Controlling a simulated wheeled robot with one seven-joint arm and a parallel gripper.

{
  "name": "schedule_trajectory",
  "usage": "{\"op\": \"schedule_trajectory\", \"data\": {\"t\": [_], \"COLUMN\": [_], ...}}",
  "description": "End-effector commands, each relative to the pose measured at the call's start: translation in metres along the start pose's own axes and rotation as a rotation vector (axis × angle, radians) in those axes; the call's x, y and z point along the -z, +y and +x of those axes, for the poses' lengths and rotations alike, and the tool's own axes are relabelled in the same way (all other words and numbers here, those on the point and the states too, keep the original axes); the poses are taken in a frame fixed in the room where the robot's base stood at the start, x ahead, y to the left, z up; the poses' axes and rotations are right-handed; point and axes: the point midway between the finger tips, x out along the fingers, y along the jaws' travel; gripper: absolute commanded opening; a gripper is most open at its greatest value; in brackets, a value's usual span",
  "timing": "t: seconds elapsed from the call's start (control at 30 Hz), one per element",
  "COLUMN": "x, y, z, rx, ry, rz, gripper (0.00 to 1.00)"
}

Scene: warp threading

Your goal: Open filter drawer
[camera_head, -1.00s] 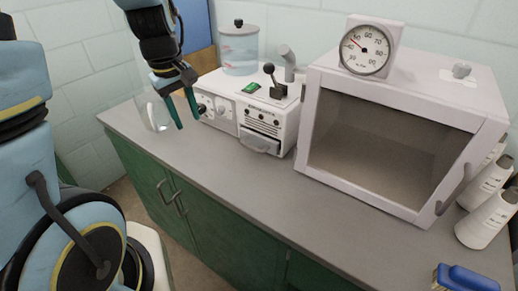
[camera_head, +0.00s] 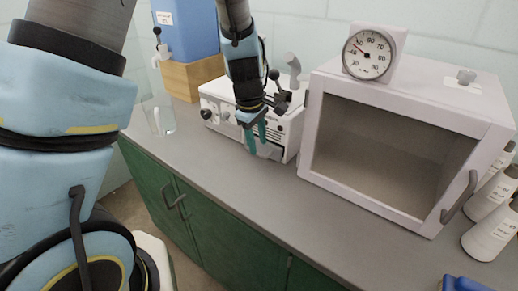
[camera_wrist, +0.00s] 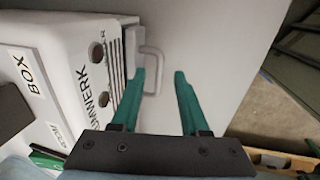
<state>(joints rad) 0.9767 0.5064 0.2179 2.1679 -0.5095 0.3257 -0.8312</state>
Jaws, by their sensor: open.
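The white machine (camera_head: 215,97) stands on the counter, with the filter drawer (camera_head: 272,152) low on its front, partly hidden by my gripper (camera_head: 255,140). In the wrist view the drawer (camera_wrist: 132,45) shows at the machine's front, with its pale loop handle (camera_wrist: 152,62) sticking out. My gripper (camera_wrist: 160,76) is open there, its two teal fingers apart. The left finger overlaps the drawer's edge in the picture, and the handle shows in the gap, nearer the left finger. I cannot tell whether either finger touches it. Nothing is held.
A white cabinet with a clear front (camera_head: 390,140) and a dial gauge (camera_head: 369,54) on top stands right of the machine. A glass beaker (camera_head: 159,114) is at the left. White bottles (camera_head: 494,225) stand at the right. The counter (camera_head: 235,185) before the machine is bare.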

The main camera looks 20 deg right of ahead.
Motion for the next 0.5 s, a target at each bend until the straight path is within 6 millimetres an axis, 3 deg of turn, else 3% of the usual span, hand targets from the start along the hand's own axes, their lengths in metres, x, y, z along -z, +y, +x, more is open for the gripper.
{"op": "schedule_trajectory", "data": {"t": [0.2,0.5], "x": [0.000,0.000], "y": [-0.001,0.000], "z": [0.027,0.033], "rx": [0.002,-0.001], "ry": [0.000,0.000], "rz": [-0.001,0.001], "gripper": [0.45,0.45]}}
